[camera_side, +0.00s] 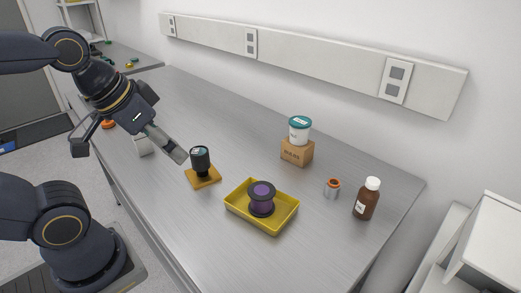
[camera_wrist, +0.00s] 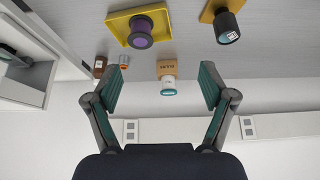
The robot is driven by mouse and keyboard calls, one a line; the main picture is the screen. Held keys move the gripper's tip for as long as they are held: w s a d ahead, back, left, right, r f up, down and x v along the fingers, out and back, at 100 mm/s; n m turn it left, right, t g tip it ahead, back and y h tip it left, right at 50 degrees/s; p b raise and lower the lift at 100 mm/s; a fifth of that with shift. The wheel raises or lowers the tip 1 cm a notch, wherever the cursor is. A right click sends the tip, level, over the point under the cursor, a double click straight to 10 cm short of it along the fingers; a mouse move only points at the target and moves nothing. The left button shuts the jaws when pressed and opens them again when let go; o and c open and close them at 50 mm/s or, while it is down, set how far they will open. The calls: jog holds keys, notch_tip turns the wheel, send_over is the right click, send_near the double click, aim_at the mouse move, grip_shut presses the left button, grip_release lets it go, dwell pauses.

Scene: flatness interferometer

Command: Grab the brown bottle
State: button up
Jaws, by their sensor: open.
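The brown bottle (camera_side: 366,202) has a white cap and a pale label. It stands upright near the right end of the steel bench in the side view. In the wrist view, the brown bottle (camera_wrist: 100,71) is small and far off, close beside the left finger in the picture, with its lower part upward because the view is inverted. My gripper (camera_side: 132,156) is above the left part of the bench, well away from the bottle. In the wrist view my gripper (camera_wrist: 160,75) has its fingers spread wide with nothing held between them.
A grey vial with an orange top (camera_side: 332,188) stands just left of the bottle. A yellow tray (camera_side: 278,228) holds a purple spool (camera_side: 262,197). A dark cylinder (camera_side: 201,161) stands on a yellow base. A teal-lidded tub (camera_side: 299,130) sits on a cardboard box (camera_side: 297,152).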

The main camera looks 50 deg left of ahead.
jog(key=w+d+r+t, duration=0.2)
jog(key=w+d+r, duration=0.1)
jog(key=w+r, duration=0.95)
jog(key=m+g+h, duration=0.1)
jog(key=m+g, duration=0.2)
jog(key=m, duration=0.1)
send_over(369, 196)
jog(key=s+a, duration=0.2)
jog(key=s, duration=0.2)
notch_tip(369, 196, down, 18)
jog(key=f, duration=0.1)
jog(key=x, duration=0.9)
jog(key=shift+w+f, duration=0.15)
jog(key=x, duration=0.5)
jog(key=shift+w+f, duration=0.15)
jog(key=shift+f, duration=0.2)
